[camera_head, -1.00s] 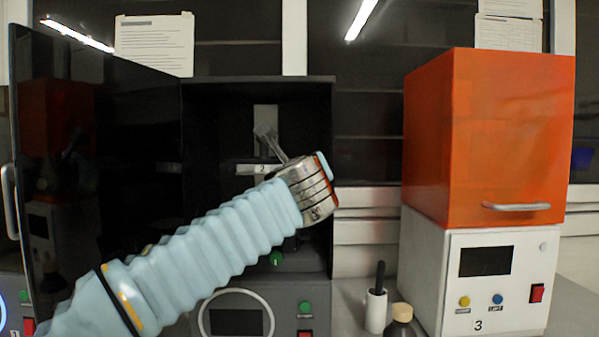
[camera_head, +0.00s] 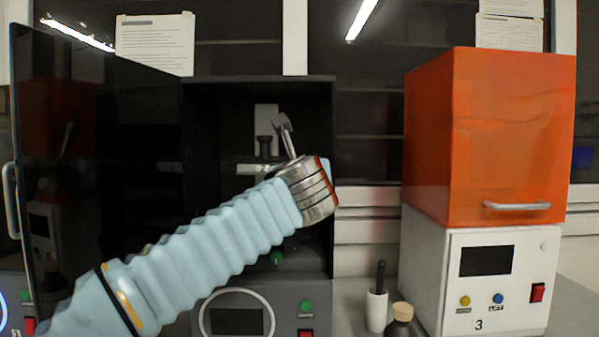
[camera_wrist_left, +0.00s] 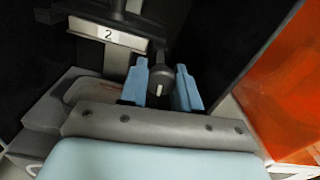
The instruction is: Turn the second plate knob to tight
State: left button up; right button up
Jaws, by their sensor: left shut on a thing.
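The second plate knob (camera_wrist_left: 161,75) is dark with a light pointer mark, seen in the left wrist view just below right of a white label marked 2 (camera_wrist_left: 108,35). My left gripper (camera_wrist_left: 164,88) is shut on it, with one pale blue finger on each side. In the head view my left arm reaches into the open dark cabinet (camera_head: 258,88) of the middle unit. The label (camera_head: 262,168) shows partly above the wrist. My right gripper is not in view.
The dark open door (camera_head: 95,150) stands left of the cabinet. An orange-hooded unit marked 3 (camera_head: 490,140) stands at the right.

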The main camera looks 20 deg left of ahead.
pick_arm(q)
jog(key=shift+d+f, duration=0.1)
jog(key=shift+f, duration=0.1)
jog(key=o, duration=1)
jog(key=shift+r, duration=0.1)
jog(key=b+v, duration=0.2)
jog(key=v, duration=1.1)
jog(key=shift+s, duration=0.4)
